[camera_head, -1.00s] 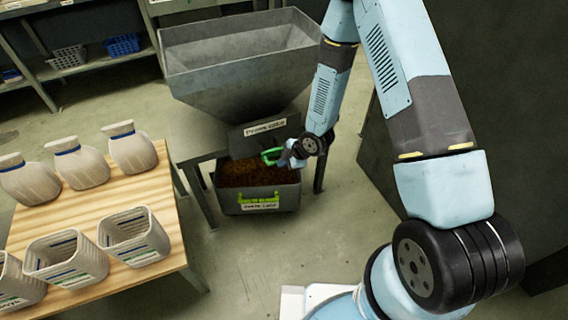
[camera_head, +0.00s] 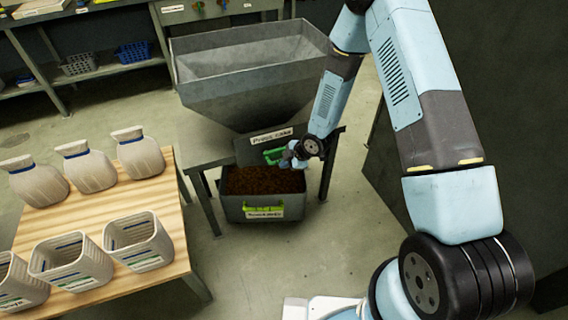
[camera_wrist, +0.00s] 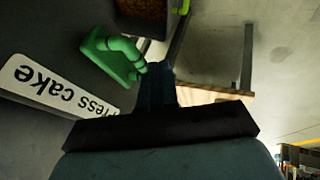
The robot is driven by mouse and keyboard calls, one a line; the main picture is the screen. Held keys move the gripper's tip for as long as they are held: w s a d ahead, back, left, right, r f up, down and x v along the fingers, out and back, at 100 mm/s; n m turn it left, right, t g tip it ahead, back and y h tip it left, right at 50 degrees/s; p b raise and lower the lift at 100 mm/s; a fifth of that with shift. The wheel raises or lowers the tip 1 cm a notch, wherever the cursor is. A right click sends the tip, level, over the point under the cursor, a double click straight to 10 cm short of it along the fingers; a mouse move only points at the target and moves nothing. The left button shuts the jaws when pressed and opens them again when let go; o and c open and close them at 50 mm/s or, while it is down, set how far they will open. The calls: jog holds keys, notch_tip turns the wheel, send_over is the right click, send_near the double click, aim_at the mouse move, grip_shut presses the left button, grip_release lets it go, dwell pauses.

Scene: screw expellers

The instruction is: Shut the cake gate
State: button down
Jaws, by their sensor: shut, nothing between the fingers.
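The cake gate is a grey plate (camera_head: 247,150) on the front of the hopper, with a "Press cake" label (camera_head: 271,136) and a green handle (camera_head: 274,155). In the wrist view the green handle (camera_wrist: 122,52) is close by, left of my fingers, and the label (camera_wrist: 50,88) lies left of it. My gripper (camera_head: 287,160) is shut and empty, at the right end of the handle. In the wrist view my gripper (camera_wrist: 160,72) shows dark fingers near the handle's end; I cannot tell whether they touch it.
A grey hopper (camera_head: 250,75) stands above the gate. A wooden table (camera_head: 164,203) with several sacks and baskets is at left. Shelves (camera_head: 110,75) stand behind. Floor at front is clear.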

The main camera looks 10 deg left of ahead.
jog(key=s+f+v, duration=0.1)
jog(key=s+v, duration=0.1)
jog(key=v, duration=0.9)
jog(key=shift+d, duration=0.3)
jog(key=w+d+r+m+t+h, duration=0.1)
jog(key=d+r+m+h, duration=0.15)
jog(key=d+r, duration=0.45)
jog(key=d+r+m+t+h, duration=0.1)
jog(key=d+r+m, duration=0.3)
jog(key=r, duration=0.6)
jog(key=w+d+r+m+t+h, duration=0.15)
jog(key=d+r+m, duration=0.3)
jog(key=r, duration=0.45)
jog(key=s+d+r+m+h, duration=0.2)
jog(key=s+d+r+m, duration=0.45)
jog(key=s+r, duration=0.5)
jog(key=s+d+r+m, duration=0.1)
jog(key=s+r+m, duration=0.4)
jog(key=s, duration=0.8)
jog(key=shift+s+d+r+g+y, duration=0.2)
jog(key=shift+d+r+g+y, duration=0.15)
jog(key=shift+r, duration=0.4)
